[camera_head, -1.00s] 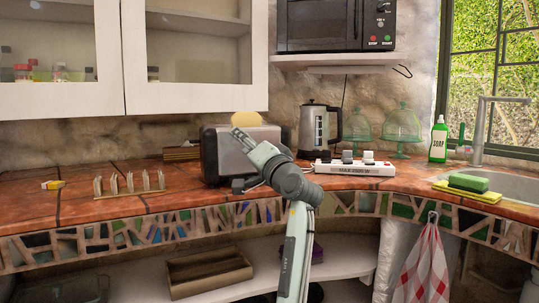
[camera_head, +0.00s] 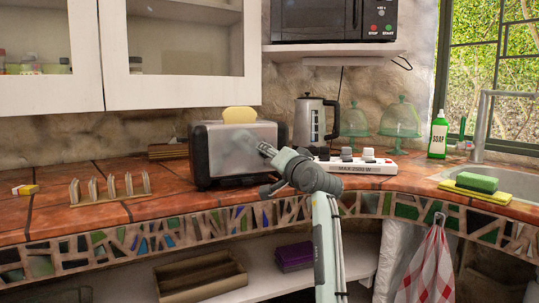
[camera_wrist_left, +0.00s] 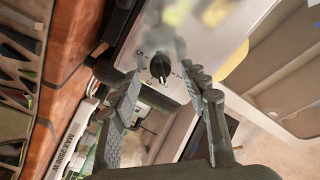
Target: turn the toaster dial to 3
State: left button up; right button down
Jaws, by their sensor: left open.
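The silver and black toaster (camera_head: 222,152) stands on the counter, with a slice of bread (camera_head: 239,115) sticking out of its top. My left gripper (camera_head: 268,171) is open and empty at the right end of the toaster. In the left wrist view the black dial (camera_wrist_left: 159,66) sits on the toaster's pale panel, with small marks around it. The dial lies ahead of the gap between my open fingers (camera_wrist_left: 160,100), and they are apart from it. I cannot read clearly which number it points to. The dial is not visible in the head view. My right gripper is not in view.
A white power strip (camera_head: 352,167) with plugs lies just right of my gripper. A kettle (camera_head: 312,122) and green glass domes (camera_head: 403,120) stand behind it. A toast rack (camera_head: 110,190) is at the left.

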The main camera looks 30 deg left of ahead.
pick_arm(q)
jog(key=shift+w+a, duration=0.3)
jog(key=shift+a, duration=0.2)
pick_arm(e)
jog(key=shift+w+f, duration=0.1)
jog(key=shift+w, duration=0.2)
pick_arm(q)
grip_shut()
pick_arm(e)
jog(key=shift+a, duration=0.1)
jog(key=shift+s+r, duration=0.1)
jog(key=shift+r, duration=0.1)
